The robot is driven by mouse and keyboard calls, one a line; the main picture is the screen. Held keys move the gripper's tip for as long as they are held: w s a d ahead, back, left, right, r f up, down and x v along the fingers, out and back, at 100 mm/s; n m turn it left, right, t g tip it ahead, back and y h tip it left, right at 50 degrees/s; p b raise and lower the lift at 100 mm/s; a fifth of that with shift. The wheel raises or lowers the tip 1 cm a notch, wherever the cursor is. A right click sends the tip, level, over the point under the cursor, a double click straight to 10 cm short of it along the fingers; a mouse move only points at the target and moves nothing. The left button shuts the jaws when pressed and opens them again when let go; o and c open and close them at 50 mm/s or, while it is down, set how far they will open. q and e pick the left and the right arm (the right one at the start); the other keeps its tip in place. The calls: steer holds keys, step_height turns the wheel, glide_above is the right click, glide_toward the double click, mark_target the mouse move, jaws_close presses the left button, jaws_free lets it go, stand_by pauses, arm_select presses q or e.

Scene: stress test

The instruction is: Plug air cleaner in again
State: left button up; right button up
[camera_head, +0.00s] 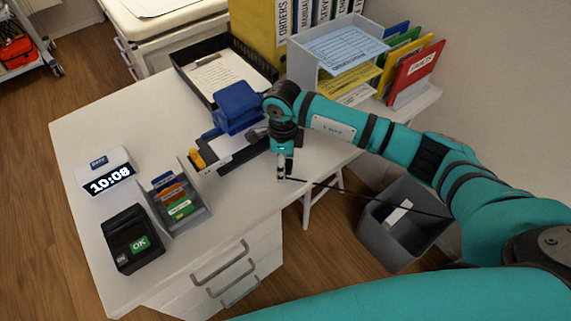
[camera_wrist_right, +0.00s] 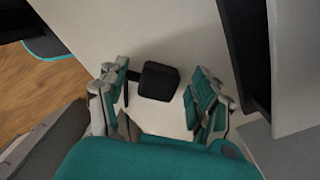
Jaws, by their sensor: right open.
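My right gripper (camera_head: 282,172) points down over the desk's right front edge. In the right wrist view its jaws are open, with a small black block (camera_wrist_right: 159,81) between or just beyond the fingers on the pale surface. A short dark piece runs from the block toward the left finger. I cannot tell whether it is the plug, or whether the fingers touch it. In the head view a thin black cable (camera_head: 400,206) runs from near the gripper rightward, over the grey bin. I cannot make out an air cleaner or a socket. My left gripper is not in view.
The white desk (camera_head: 92,130) carries a clock (camera_head: 109,181), a card terminal (camera_head: 131,239), a card holder (camera_head: 177,206), a blue device (camera_head: 237,105), a black tray (camera_head: 185,60) and a grey paper tray (camera_head: 300,62). A grey bin (camera_head: 385,233) stands on the floor at right.

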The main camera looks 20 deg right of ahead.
steer(key=c, duration=1.2)
steer(key=shift+o, duration=0.2)
steer(key=shift+r, duration=0.2)
steer(key=shift+r, duration=0.6)
step_height(320, 180, up, 2)
steer(key=shift+s+r+b, duration=0.1)
steer(key=shift+b, duration=0.45)
steer(key=s+a+r+b, duration=0.1)
steer(key=s+a+b, duration=0.1)
steer(key=s, duration=1.3)
steer(key=shift+s+a+r, duration=0.15)
steer(key=shift+s+a, duration=0.15)
steer(key=shift+s, duration=0.05)
